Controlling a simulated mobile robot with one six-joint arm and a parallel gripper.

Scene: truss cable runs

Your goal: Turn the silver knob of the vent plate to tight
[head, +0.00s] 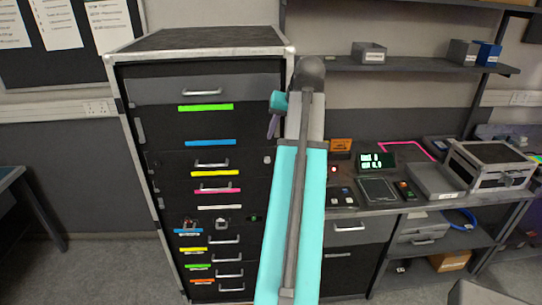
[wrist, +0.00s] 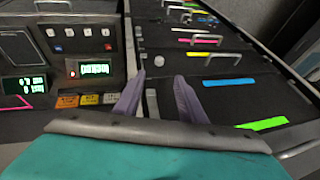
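A small round silver knob (head: 266,159) sits near the right edge of a black panel (head: 180,162) on the tall rack. The knob also shows in the wrist view (wrist: 159,61), beyond and between my fingertips. No marking that tells its setting is readable. My gripper (wrist: 153,88) has two purple fingers standing apart with nothing between them, so it is open. In the head view my gripper (head: 273,126) is partly hidden by my arm, in front of the rack's right side above the knob. The fingers look apart from the knob.
The rack (head: 128,130) carries several drawers with handles and coloured strips. A silver drawer handle (head: 212,164) is left of the knob. To the right, a bench holds a green-lit display (head: 376,161), a grey tray (head: 434,181) and a silver-framed unit (head: 490,165).

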